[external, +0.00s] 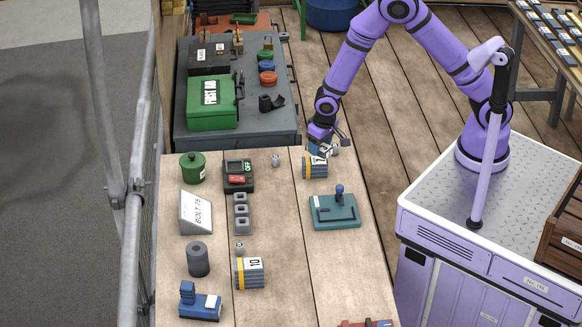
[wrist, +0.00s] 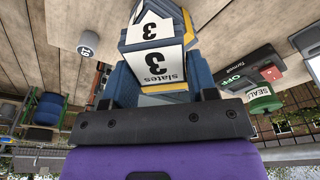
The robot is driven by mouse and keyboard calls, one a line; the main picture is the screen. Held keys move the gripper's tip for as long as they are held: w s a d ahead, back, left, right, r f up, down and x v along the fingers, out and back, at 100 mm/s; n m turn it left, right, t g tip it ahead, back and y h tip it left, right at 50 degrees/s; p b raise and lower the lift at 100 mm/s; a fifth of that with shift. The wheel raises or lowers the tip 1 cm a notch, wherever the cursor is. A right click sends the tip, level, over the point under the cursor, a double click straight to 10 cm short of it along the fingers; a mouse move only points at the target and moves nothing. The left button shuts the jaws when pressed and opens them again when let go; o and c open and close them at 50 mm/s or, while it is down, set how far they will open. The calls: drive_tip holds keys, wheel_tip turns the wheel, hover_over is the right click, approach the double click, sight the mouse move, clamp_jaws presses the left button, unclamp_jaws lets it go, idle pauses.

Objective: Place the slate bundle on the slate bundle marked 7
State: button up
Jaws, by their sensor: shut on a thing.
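My gripper (external: 326,146) is at the far right part of the wooden bench in the external view. It is shut on a slate bundle (wrist: 158,40), blue-grey with a white label reading "slates 3" and a yellow edge in the wrist view. In the external view a grey and yellow slate bundle (external: 314,170) with a white label shows on the bench, right under my gripper. Its number is too small to read surely.
A teal joystick box (external: 335,211) sits just in front of my gripper. A small grey weight (external: 276,160) and a dark box with a display (external: 238,176) are to the left. The bench's right front is mostly clear.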

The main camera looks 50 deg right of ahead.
drive_tip(key=shift+w+a, duration=0.15)
drive_tip(key=shift+w, duration=0.3)
drive_tip(key=shift+w+f, duration=0.2)
drive_tip(key=shift+f, duration=1.6)
drive_tip(key=shift+f, duration=0.1)
drive_tip(key=o, duration=1)
drive_tip(key=r, duration=0.3)
drive_tip(key=s+r, duration=0.1)
drive_tip(key=r, duration=0.7)
drive_tip(key=shift+s+a+r, duration=0.1)
drive_tip(key=shift+s+r, duration=0.1)
drive_tip(key=shift+s, duration=0.15)
drive_tip(key=shift+r, duration=0.35)
